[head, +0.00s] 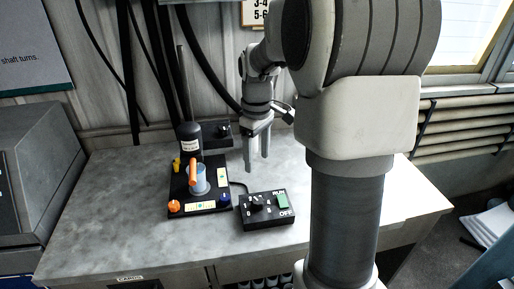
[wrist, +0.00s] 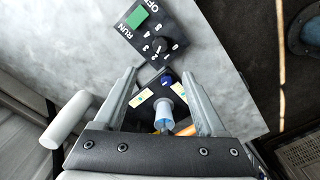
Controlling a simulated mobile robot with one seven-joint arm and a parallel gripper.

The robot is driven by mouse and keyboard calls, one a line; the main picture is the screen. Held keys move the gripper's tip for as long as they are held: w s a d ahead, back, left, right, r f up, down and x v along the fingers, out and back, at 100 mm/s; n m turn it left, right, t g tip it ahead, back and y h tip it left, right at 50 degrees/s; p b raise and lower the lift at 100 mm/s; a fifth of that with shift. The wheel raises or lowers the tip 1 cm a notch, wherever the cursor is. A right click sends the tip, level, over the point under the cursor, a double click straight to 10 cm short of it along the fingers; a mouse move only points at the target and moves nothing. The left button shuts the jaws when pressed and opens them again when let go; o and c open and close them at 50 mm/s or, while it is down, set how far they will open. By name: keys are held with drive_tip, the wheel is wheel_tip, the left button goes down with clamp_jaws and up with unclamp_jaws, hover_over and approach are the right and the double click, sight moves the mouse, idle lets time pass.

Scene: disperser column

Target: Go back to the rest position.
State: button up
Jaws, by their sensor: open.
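My gripper (head: 258,150) hangs fingers-down above the grey bench, behind the control box and to the right of the disperser stand. Its two fingers are apart with nothing between them that it holds. In the wrist view my gripper (wrist: 168,85) shows both fingers spread, with the stand and its cup beyond them. The disperser (head: 189,140) has a black motor head on a black base plate (head: 212,207). A clear bluish cup (head: 198,182) with an orange part beside it sits on the base. The black control box (head: 266,210) has a dial and a green switch.
The grey bench top (head: 110,220) is clear at the left and front. A grey machine (head: 40,180) stands at the far left. Dark cables (head: 130,70) hang along the back wall. A window (head: 470,30) is at the right. Papers (head: 495,222) lie at the right edge.

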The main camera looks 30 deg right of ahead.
drive_tip(key=shift+r, duration=0.9)
drive_tip(key=s+a+r+m+t, duration=0.2)
drive_tip(key=s+a, duration=0.4)
drive_tip(key=s, duration=0.3)
drive_tip(key=s+a+r+m+t, duration=0.3)
drive_tip(key=s+a, duration=0.3)
drive_tip(key=s, duration=0.4)
drive_tip(key=shift+a+r+t, duration=0.2)
drive_tip(key=shift+r+t, duration=0.1)
drive_tip(key=shift+r, duration=0.25)
drive_tip(key=shift+d+m, duration=0.15)
drive_tip(key=shift+m, duration=0.15)
